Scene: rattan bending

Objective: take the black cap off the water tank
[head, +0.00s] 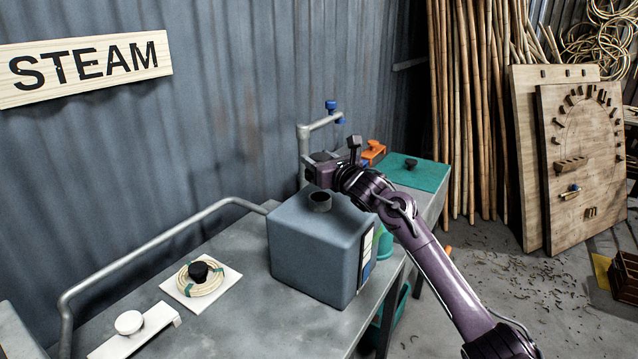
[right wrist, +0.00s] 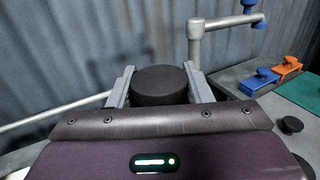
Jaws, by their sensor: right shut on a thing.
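The water tank (head: 315,250) is a blue-grey box on the metal table. On its top is a short round neck (head: 320,202) that looks open and dark inside. My right gripper (head: 319,172) is above the neck, with a gap between them. In the right wrist view, its two grey fingers are shut on the black cap (right wrist: 160,83), a wide round disc. The cap is mostly hidden in the head view. My left gripper is not in view.
A pipe with a blue tap (head: 331,106) stands behind the tank. A coil of cane with a black knob (head: 198,271) lies on a white board at left. An orange tool (head: 373,152) and green mat (head: 425,175) are at right.

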